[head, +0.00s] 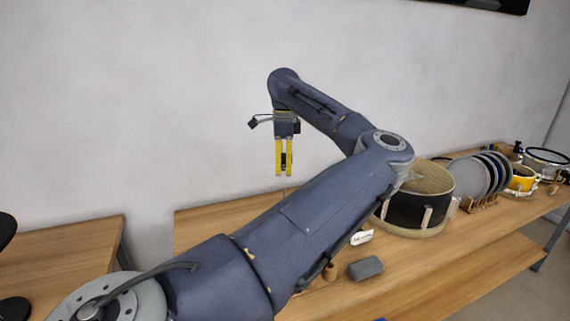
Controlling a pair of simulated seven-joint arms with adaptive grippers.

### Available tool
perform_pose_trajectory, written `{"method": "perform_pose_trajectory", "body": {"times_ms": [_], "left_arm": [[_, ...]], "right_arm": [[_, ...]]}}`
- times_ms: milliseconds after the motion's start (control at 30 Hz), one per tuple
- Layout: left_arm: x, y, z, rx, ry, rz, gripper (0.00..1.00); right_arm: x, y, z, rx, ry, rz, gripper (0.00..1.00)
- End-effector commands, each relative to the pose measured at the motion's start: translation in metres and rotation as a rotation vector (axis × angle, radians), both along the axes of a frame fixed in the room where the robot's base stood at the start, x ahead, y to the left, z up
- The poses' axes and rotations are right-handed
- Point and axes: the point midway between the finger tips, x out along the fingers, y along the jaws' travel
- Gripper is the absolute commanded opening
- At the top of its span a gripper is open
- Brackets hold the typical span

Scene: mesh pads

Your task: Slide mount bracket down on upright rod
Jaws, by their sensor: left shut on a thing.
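My left gripper (284,160) points straight down above the wooden table (205,230), in front of the wall. Its two yellow fingers are shut on a small dark piece, which looks like the mount bracket (284,160); its shape is mostly hidden by the fingers. A faint thin upright line shows just below the fingertips, possibly the upright rod; my arm covers its lower part. I cannot tell whether the bracket is around the rod or apart from it. My right gripper is not in view.
A grey block (365,268) and a white label (361,237) are nearer. The table's left end is clear.

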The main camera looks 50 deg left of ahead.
Motion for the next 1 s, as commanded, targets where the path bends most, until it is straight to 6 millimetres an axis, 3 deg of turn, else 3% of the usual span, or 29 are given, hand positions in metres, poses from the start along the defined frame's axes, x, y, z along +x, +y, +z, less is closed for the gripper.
{"method": "perform_pose_trajectory", "body": {"times_ms": [300, 1000], "left_arm": [[0.000, 0.000, -0.004, -0.001, 0.000, 0.000, 0.42], [0.000, 0.000, -0.033, -0.001, 0.001, 0.001, 0.42]], "right_arm": [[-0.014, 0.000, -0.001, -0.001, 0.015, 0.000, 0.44], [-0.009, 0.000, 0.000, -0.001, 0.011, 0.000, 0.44]]}}
